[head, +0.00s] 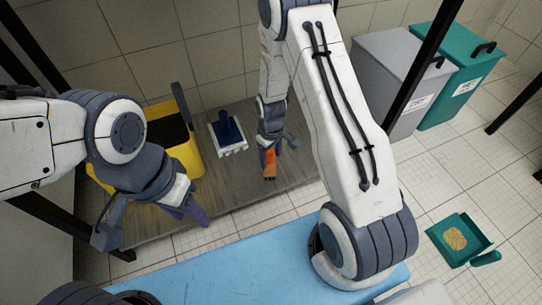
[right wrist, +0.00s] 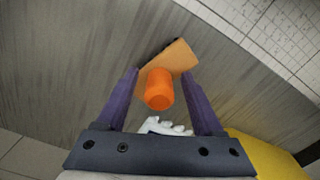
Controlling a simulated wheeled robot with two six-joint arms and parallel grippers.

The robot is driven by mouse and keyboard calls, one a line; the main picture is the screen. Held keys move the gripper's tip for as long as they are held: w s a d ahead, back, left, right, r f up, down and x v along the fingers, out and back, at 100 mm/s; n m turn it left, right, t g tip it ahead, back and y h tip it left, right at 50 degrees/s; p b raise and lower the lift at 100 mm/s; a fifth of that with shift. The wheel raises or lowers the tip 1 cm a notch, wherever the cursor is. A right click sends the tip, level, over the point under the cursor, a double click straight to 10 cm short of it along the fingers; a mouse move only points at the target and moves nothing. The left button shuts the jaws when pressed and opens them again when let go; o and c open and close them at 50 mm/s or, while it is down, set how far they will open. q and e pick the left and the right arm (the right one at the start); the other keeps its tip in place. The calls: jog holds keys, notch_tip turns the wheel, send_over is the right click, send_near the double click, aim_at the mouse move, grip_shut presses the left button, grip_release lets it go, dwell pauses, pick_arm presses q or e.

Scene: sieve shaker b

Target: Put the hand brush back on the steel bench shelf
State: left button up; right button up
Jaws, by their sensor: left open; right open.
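The hand brush (head: 269,165), with an orange handle and a tan block, is on the grey bench shelf (head: 245,185), near its front edge. In the right wrist view the brush's orange handle (right wrist: 159,90) points toward the camera, with the tan block and a dark strip beyond it. My right gripper (head: 268,148) is at the brush. Its purple fingers (right wrist: 160,74) are open, one on each side of the handle, with visible gaps. My left gripper (head: 197,216) is open and empty at the shelf's front left, away from the brush.
A yellow container (head: 185,150) and a white item with a dark blue part (head: 229,134) stand on the shelf. A blue surface (head: 210,275) lies in front. Grey (head: 398,75) and teal (head: 465,80) bins stand right. A teal dustpan (head: 445,225) holding tan material is on the floor.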

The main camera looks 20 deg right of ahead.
notch_tip(320, 180, up, 8)
jog(key=p, duration=0.5)
jog(key=shift+a, duration=0.1)
jog(key=s+a+r+n, duration=0.1)
jog(key=s+a+r, duration=0.55)
jog(key=r, duration=0.25)
jog(key=s+a+r+n, duration=0.1)
jog(key=s+a+r, duration=0.55)
jog(key=r, duration=0.35)
jog(key=s+a+r+y, duration=0.1)
jog(key=s+r, duration=0.4)
jog(key=s, duration=0.5)
notch_tip(320, 180, up, 50)
jog(key=p, duration=5)
jog(key=shift+r, duration=0.2)
